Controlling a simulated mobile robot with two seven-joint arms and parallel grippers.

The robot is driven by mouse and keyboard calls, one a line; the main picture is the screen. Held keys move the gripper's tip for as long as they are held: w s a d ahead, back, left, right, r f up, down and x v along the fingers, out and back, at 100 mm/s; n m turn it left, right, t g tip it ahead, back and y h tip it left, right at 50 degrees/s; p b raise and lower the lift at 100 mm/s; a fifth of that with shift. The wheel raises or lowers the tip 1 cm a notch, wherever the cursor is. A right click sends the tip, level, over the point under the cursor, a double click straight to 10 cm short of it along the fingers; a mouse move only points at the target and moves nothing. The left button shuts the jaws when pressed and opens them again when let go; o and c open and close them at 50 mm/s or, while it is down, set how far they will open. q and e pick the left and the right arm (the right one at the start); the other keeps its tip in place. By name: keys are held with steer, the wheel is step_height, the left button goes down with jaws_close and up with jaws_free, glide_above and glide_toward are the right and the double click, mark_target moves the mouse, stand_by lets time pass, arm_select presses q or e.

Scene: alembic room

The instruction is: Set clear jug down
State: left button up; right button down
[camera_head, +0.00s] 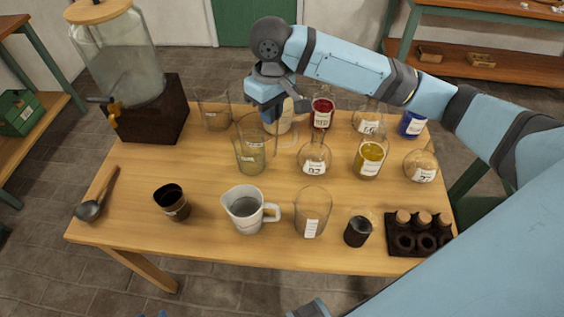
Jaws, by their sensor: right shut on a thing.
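The clear jug (250,157) is a tall see-through vessel with a handle on its right side, upright over the back middle of the table (130,215). My right gripper (272,112) reaches down from above and is shut on the jug near its handle. The gripper partly hides the jug's upper right side. I cannot tell whether the jug's base touches the wood. Only small blue tips, perhaps of my left gripper, show at the bottom edge.
A white jug (241,212), dark cup (172,203), clear beaker (312,213) and dark-filled glass (357,231) stand in front. Flasks, including a yellow one (369,160), crowd the right. A dispenser (125,60) stands back left. Bare wood lies left of the clear jug.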

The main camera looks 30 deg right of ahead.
step_height(320, 180, down, 19)
steer(key=shift+f, duration=0.2)
stand_by(0.3)
steer(key=shift+a, duration=0.1)
steer(key=c, duration=1.6)
jaws_free()
steer(key=shift+f, duration=0.15)
steer(key=o, duration=0.4)
